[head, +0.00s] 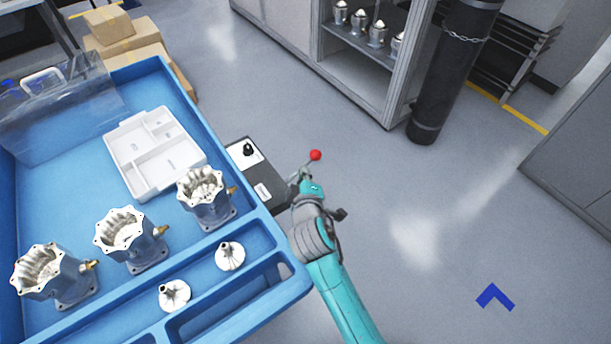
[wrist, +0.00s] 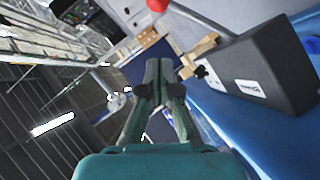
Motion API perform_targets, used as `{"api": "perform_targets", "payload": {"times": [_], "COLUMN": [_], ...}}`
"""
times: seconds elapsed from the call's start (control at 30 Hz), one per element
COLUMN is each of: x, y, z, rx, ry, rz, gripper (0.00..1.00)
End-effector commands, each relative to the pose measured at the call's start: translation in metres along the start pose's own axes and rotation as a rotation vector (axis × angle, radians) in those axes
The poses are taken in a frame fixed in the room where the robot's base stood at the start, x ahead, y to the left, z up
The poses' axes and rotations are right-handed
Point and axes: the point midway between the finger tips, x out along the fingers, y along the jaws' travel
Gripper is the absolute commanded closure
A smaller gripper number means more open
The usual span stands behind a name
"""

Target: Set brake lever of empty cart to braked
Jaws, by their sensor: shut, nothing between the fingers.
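A lever with a red ball knob (head: 315,155) stands out at the right side of the blue cart (head: 285,268), beside a dark box. The red knob also shows at the top edge of the wrist view (wrist: 157,5), with a short piece of its rod. My gripper (wrist: 155,68) has its fingers together with nothing between them, below and apart from the knob in that picture. In the head view my gripper (head: 303,181) is close to the lever's lower end; I cannot tell whether they touch. The cart carries three metal housings (head: 133,240), so it is not empty.
The dark box (wrist: 265,70) with white labels is at the cart's right side. A white divided tray (head: 150,150) and two funnel-like parts (head: 230,256) are on the cart. A shelf cabinet (head: 355,60) and black cylinder (head: 450,70) stand behind. Floor to the right is clear.

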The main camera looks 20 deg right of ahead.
Motion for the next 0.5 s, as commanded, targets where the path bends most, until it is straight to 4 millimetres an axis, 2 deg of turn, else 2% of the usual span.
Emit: {"api": "perform_targets", "payload": {"times": [0.1, 0.33, 0.5], "x": [0.024, 0.066, 0.082], "y": [0.001, 0.001, 0.000], "z": [0.000, 0.000, 0.018], "rx": [0.001, 0.000, 0.000], "ry": [-0.002, -0.001, -0.003], "rz": [0.002, 0.002, 0.000], "gripper": [1.00, 1.00, 1.00]}}
